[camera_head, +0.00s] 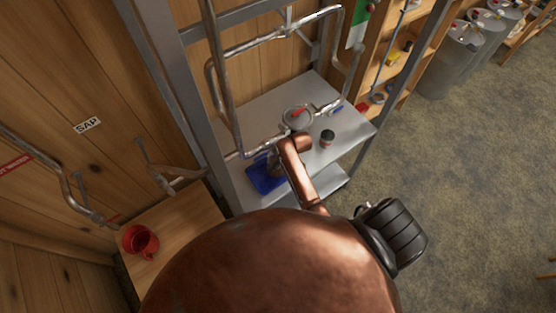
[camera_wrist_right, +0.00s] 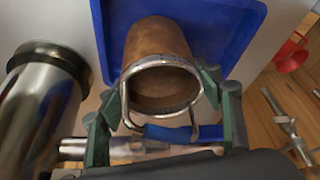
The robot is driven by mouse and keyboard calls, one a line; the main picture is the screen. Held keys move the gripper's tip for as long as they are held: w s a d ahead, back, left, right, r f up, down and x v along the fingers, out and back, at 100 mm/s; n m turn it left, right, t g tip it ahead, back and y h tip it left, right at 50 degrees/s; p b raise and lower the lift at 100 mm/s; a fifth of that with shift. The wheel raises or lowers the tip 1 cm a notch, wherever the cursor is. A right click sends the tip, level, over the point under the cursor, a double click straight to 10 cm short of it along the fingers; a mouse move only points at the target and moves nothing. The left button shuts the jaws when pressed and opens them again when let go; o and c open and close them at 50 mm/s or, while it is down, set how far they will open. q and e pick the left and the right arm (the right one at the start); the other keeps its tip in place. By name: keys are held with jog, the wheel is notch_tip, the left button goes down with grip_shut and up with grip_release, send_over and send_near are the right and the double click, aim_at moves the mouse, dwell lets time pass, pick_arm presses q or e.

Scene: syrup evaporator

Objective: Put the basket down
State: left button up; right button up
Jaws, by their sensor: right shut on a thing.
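The basket (camera_wrist_right: 160,70) is a brownish cylinder with a bright metal rim, a wire handle and a blue grip, seen in the right wrist view. My right gripper (camera_wrist_right: 161,90) has its green fingers on either side of the rim and is shut on the basket. A blue tray (camera_wrist_right: 113,25) lies behind the basket; I cannot tell whether they touch. In the head view my right gripper (camera_head: 274,160) is over the blue tray (camera_head: 262,182), at the near left of the grey metal table (camera_head: 258,112). The basket is mostly hidden there. My left gripper is not in view.
Metal pipes (camera_head: 276,40) run above the table. A round gauge-like part with red (camera_head: 298,115) and a dark jar (camera_head: 327,137) are close by. A shiny steel cylinder (camera_wrist_right: 45,105) is beside the gripper. Floor at right is clear.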

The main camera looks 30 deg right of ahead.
jog(key=shift+f, duration=0.1)
jog(key=o, duration=1.5)
jog(key=b+v, duration=0.2)
jog(key=v, duration=1)
